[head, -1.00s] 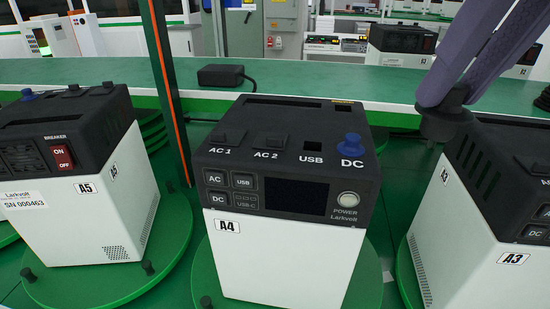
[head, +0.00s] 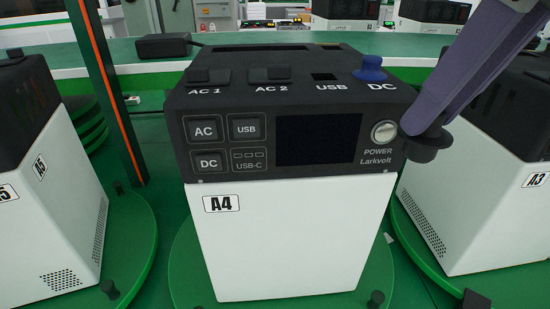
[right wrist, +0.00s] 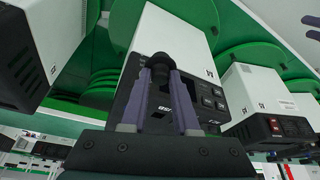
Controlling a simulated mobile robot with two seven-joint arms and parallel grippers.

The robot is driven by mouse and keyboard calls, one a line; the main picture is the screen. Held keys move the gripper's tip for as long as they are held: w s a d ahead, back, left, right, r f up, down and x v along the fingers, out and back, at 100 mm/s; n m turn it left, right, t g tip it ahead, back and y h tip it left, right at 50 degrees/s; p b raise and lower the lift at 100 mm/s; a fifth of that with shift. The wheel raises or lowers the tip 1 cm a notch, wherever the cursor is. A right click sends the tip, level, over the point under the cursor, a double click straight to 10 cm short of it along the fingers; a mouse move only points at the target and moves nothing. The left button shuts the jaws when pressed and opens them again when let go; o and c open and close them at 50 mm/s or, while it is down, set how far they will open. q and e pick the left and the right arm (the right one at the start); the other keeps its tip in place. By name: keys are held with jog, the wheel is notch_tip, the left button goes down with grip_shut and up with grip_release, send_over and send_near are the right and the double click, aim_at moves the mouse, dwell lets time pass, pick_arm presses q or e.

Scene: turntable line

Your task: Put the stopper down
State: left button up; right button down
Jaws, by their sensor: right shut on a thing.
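My right gripper (head: 428,140) is at the front right corner of unit A4 (head: 290,240), beside its POWER button. It is shut on a dark grey stopper (head: 430,152). The right wrist view also shows the stopper (right wrist: 160,62) between the purple fingertips, with A4 behind it. From the head view I cannot tell whether the stopper touches A4. A blue stopper (head: 371,68) sits at the DC socket on A4's top. Two small purple shapes at the right edge of the right wrist view look like my left gripper (right wrist: 309,26), cut off by the frame.
A4 stands on a green turntable (head: 185,265) with dark pegs (head: 375,299). Unit A3 (head: 475,215) is close on the right, and unit A5 (head: 60,210) is on the left. An orange-striped post (head: 110,95) rises left of A4. A black box (head: 162,45) lies on the bench behind.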

jog(key=shift+w+a+f+n+g+y+b, duration=0.2)
jog(key=shift+a+f+n+b, duration=0.45)
jog(key=shift+f+b, duration=3.6)
jog(key=shift+w+a+f+n+y+b, duration=0.3)
jog(key=shift+f+n+b, duration=0.5)
jog(key=shift+f, duration=6.9)
jog(key=shift+w+a+f+n+g+y+b, duration=0.1)
jog(key=shift+a+f+n+y+b, duration=0.6)
jog(key=shift+f+b, duration=3.45)
jog(key=f+p, duration=0.3)
jog(key=shift+d+f+n+h+p, duration=0.25)
jog(key=shift+f+h+p, duration=0.05)
jog(key=shift+f+p, duration=0.1)
jog(key=c, duration=0.7)
grip_release()
jog(key=shift+o, duration=0.2)
jog(key=p+v, duration=0.3)
jog(key=v, duration=0.8)
jog(key=s+a+f+m, duration=0.1)
jog(key=s+a+f, duration=0.1)
jog(key=s+a, duration=0.2)
jog(key=s+d+f+m+h, duration=0.3)
jog(key=s+d+m, duration=0.3)
jog(key=s+d, duration=0.2)
jog(key=shift+s+d+f, duration=0.25)
jog(key=shift+s+f, duration=0.25)
jog(key=shift+s, duration=0.55)
